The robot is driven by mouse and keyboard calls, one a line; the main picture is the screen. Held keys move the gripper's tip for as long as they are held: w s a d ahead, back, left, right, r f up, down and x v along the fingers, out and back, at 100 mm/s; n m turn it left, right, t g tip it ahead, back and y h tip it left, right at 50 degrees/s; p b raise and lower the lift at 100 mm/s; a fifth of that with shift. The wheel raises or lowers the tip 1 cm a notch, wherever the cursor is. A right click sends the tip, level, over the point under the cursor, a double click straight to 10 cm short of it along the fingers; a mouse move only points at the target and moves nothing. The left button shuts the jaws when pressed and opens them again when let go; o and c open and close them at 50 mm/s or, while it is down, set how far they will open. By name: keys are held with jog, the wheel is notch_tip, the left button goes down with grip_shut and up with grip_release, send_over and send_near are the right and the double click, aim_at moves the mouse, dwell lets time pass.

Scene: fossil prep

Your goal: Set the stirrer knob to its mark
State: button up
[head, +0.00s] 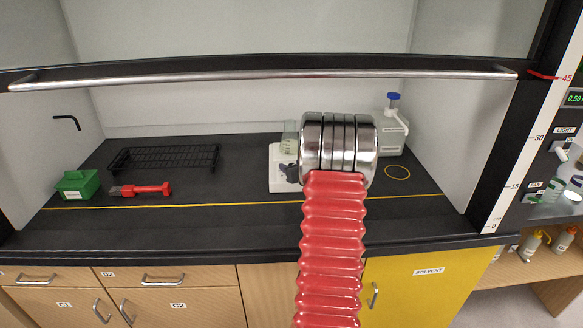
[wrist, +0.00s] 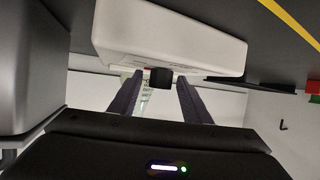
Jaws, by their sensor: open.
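The stirrer (head: 275,160) is a white box on the dark worktop, partly hidden behind my arm in the head view. In the wrist view the white stirrer (wrist: 170,38) fills the upper middle, upside down. Its dark knob (wrist: 160,78) sticks out from the front face. My gripper (wrist: 158,88) is open, with one dark finger on each side of the knob and a visible gap on both sides. The knob's mark cannot be made out in either view. In the head view my gripper is mostly hidden by my red arm.
A glass beaker (head: 289,138) stands at the stirrer. A white bottle with a blue cap (head: 391,132) and a yellow ring (head: 397,172) are to its right. A black rack (head: 165,158), red tool (head: 140,190) and green box (head: 78,184) lie left. The raised sash bar (head: 200,79) crosses above.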

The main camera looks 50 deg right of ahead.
jog(key=c, duration=1)
jog(key=shift+c, duration=0.3)
jog(key=shift+d+r+n+t+y, duration=0.1)
jog(key=shift+n+t+y, duration=0.2)
jog(key=shift+n, duration=0.1)
jog(key=shift+n+y, duration=0.5)
jog(key=shift+y, duration=0.1)
jog(key=shift+n+t+y, duration=0.3)
jog(key=shift+n+y, duration=0.1)
jog(key=o, duration=1.1)
jog(key=shift+c, duration=0.2)
